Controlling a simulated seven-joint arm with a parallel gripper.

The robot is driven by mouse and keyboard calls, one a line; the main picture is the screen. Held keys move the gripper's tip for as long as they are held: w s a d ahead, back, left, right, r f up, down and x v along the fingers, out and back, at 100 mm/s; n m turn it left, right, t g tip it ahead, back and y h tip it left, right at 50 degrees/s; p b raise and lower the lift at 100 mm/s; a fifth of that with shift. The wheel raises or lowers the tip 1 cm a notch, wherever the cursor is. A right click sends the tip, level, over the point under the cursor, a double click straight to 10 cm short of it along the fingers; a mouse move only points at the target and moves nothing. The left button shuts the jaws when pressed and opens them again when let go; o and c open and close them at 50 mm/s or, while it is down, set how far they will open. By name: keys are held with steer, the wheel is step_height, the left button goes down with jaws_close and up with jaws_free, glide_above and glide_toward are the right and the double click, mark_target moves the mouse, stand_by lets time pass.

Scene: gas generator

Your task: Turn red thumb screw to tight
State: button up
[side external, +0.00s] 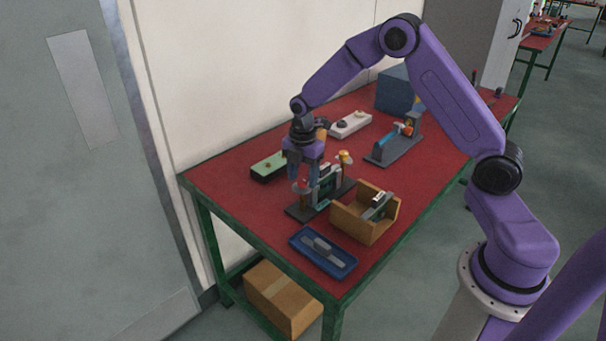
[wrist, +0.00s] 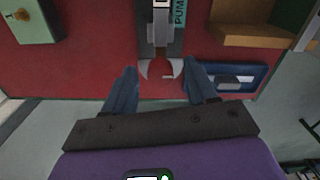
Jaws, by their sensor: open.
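The generator fixture stands on the red table, with a dark base plate (side external: 300,211) and grey-green upright body (side external: 328,188). In the side view a small red part, apparently the thumb screw (side external: 302,185), is at its left end, partly hidden by my fingers. My gripper (side external: 303,182) points down over that end. In the wrist view my gripper (wrist: 161,72) is open, its blue fingers on either side of a grey claw-shaped part (wrist: 145,68) with a round red area, probably the red screw (wrist: 160,69), between its prongs. I cannot tell whether the fingers touch it.
A wooden box (side external: 362,222) and a blue tray (side external: 323,252) with grey pieces stand close by. A green-topped box (side external: 268,166), a white panel (side external: 351,124) and a tool stand (side external: 394,145) are behind. The table's left front corner is clear.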

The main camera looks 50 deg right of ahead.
steer(key=shift+c, duration=0.3)
jaws_close()
steer(key=c, duration=1)
jaws_free()
